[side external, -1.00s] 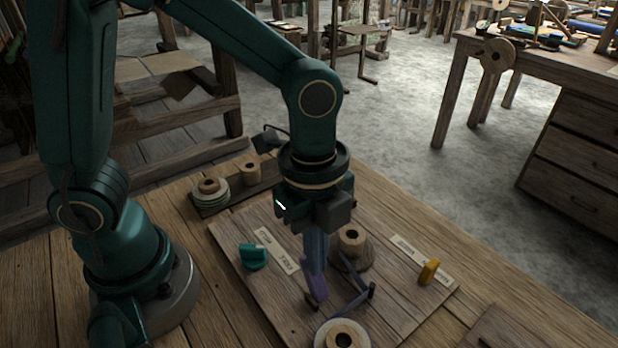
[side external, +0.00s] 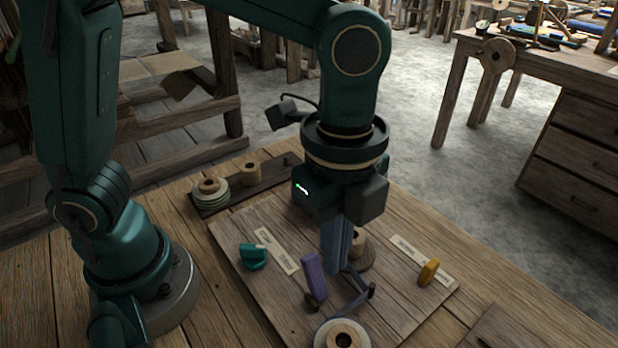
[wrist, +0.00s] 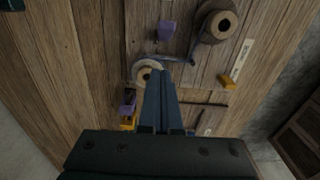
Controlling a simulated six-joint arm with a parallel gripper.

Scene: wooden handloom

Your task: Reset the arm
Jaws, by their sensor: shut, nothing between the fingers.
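My gripper (side external: 338,270) is shut and empty. Its blue-grey fingers point down over the wooden board (side external: 300,318), just right of a purple block (side external: 315,276) that stands upright on the board. The fingers and the purple block look apart. In the wrist view the shut fingers (wrist: 162,75) reach up the middle of the picture, and the purple block (wrist: 166,31) lies beyond their tips.
The board also bears a teal piece (side external: 253,257), a yellow piece (side external: 429,272), pale label strips, a wooden spool (side external: 362,250) partly behind my fingers, and a pale ring (side external: 342,334) in front. A rack with spools (side external: 212,190) is behind left.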

